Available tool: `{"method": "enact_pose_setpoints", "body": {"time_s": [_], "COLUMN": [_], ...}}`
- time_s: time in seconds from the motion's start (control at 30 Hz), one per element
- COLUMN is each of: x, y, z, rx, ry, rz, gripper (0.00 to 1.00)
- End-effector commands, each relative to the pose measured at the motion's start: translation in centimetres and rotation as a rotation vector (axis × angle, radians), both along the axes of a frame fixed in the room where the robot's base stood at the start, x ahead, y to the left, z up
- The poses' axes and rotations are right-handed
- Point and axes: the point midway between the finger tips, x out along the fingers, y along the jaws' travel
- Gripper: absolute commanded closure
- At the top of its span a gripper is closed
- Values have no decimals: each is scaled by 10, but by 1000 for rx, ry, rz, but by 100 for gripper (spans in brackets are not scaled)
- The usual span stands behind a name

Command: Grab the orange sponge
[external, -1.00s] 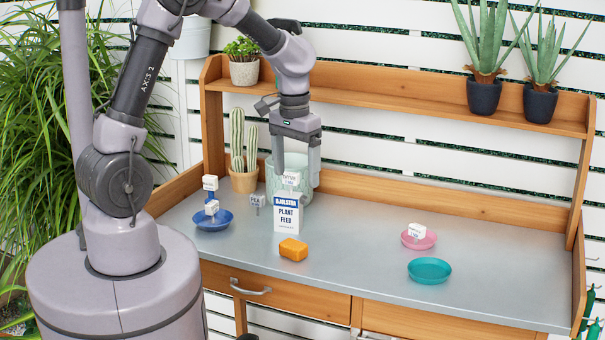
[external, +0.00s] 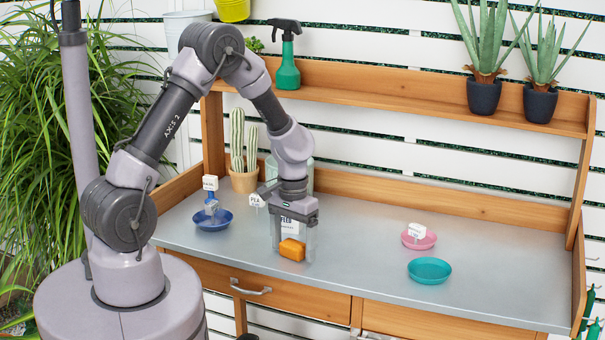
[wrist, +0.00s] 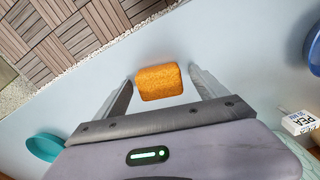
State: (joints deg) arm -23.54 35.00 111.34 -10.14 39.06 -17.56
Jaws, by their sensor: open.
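The orange sponge (external: 292,249) lies on the grey bench top near its front edge. In the wrist view the sponge (wrist: 160,82) sits between the two finger tips, with a gap showing on each side. My gripper (external: 292,250) points down over the sponge, one finger to its left and one to its right. The gripper also shows in the wrist view (wrist: 160,78), open and empty.
The white plant feed box (external: 290,226) stands just behind the sponge, partly hidden by my gripper. A blue saucer (external: 212,226) with labels is at left. A teal saucer (external: 429,276) and a pink saucer (external: 424,243) are at right.

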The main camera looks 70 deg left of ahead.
Motion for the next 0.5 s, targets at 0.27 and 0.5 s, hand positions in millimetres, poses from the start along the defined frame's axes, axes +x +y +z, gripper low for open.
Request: {"method": "enact_pose_setpoints", "body": {"time_s": [0.27,0.5], "x": [0,0], "y": [0,0], "z": [1,1], "rx": [1,1], "ry": [-1,-1], "rz": [0,0], "gripper": [38,83]}}
